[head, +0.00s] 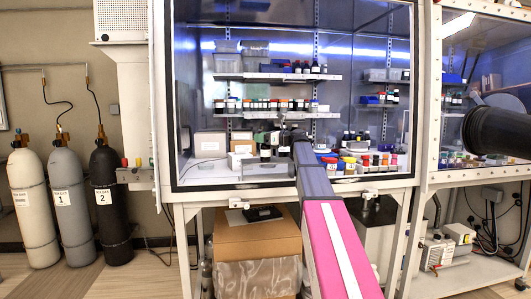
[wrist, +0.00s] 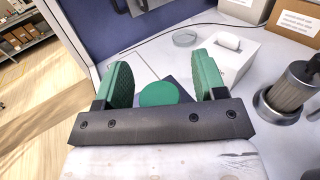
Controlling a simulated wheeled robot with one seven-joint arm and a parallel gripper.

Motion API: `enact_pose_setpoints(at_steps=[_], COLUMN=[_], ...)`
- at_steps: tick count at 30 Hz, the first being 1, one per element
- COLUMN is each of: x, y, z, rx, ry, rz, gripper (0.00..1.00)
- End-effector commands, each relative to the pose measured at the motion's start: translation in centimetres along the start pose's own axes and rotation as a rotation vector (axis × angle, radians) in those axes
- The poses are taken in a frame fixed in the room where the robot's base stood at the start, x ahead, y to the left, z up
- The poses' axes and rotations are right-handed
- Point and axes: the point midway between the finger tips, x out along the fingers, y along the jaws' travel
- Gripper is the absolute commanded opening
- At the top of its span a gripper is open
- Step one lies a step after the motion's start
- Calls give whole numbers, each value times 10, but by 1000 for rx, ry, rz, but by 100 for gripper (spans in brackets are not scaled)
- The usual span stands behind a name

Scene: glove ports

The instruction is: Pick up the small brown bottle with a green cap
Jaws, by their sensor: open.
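A round green cap (wrist: 159,93) shows from above in the wrist view, between the two green finger pads. The body of the bottle under it is hidden by the cap and my gripper's dark crossbar, so its brown colour does not show. My gripper (wrist: 160,76) is open, with one finger on each side of the cap and visible gaps between. In the head view my arm reaches into the glass-fronted cabinet, and the green-capped bottle cannot be made out clearly there.
In the wrist view a white box (wrist: 229,47), a clear dish (wrist: 185,37) and a metal cylinder (wrist: 296,91) stand beyond and right of my gripper. Several bottles with coloured caps (head: 365,162) stand right of my arm. Bottle shelves (head: 278,77) hang behind.

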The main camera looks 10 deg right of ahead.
Motion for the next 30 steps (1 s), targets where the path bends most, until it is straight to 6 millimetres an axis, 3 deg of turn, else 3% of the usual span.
enact_pose_setpoints(at_steps=[3,5,9,10,22,26,30], x=[0,0,-1,-1,0,0,0], y=[0,0,0,0,0,0,2], z=[0,0,0,0,7,20,46], rx=[0,0,0,0,-1,-3,-4], ry=[0,0,0,0,-1,-1,-1], rz=[0,0,0,0,1,1,1], gripper=[64,48,2,0,0,0,0])
